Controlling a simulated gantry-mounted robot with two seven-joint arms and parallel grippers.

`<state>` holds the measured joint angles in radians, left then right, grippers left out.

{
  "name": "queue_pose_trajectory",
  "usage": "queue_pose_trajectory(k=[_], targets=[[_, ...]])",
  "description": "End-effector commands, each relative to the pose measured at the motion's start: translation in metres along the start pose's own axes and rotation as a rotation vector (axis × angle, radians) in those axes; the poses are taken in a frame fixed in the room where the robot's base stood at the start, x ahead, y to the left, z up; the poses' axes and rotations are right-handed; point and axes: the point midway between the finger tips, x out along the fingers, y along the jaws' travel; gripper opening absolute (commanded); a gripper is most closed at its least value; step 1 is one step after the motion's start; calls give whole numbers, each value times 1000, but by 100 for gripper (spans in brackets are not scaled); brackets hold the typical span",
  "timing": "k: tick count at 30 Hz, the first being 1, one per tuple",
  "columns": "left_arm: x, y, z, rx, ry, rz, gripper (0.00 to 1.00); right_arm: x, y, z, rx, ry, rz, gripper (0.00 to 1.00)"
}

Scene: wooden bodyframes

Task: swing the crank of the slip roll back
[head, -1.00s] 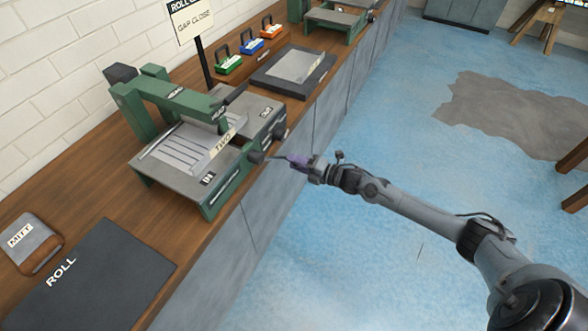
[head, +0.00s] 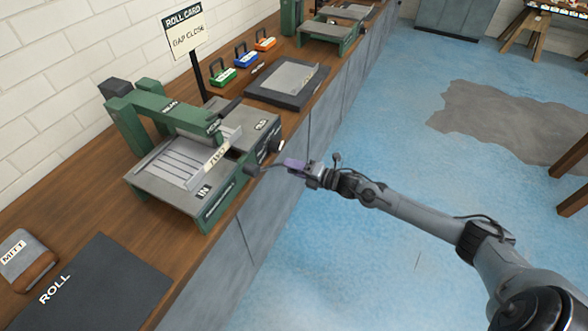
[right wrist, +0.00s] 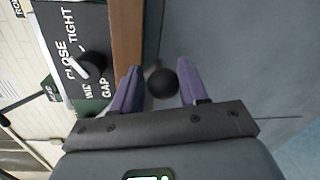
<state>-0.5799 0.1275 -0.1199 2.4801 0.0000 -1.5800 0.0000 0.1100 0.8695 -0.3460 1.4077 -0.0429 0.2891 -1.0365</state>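The slip roll (head: 190,150) is a green and grey machine on the wooden bench. Its crank (head: 268,170) shows as a thin rod running from a dark round piece at the machine's front side toward my right gripper (head: 291,164). In the right wrist view a black ball knob (right wrist: 163,83) sits between the purple fingertips of my right gripper (right wrist: 160,88). The fingers are apart, with a gap showing on each side of the knob. How deep the knob lies between them is hard to tell. My left gripper is not in view.
A gap dial (right wrist: 90,65) is on the machine's side panel. A roll card (head: 185,33) stands behind the machine. Padlock-like blocks (head: 246,59) and a dark tray (head: 287,82) lie farther along the bench. A mitt (head: 27,262) and a roll mat (head: 100,285) lie nearer.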

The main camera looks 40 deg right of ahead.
Motion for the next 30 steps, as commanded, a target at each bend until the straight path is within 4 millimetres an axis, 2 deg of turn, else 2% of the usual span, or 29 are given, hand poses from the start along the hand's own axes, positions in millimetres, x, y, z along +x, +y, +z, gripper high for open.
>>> queue_pose_trajectory(k=[1,3,11,16,20,30], targets=[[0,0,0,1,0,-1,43,0,0,0,0,0,0,51],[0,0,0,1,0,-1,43,0,0,0,1,1,-1,58],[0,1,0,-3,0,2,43,-1,-2,-2,3,3,-4,58],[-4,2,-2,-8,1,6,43,-9,-2,-1,3,4,-7,58],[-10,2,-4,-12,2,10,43,-24,-1,-1,2,4,-7,58],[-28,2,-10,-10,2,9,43,-77,0,0,2,3,-6,58]])
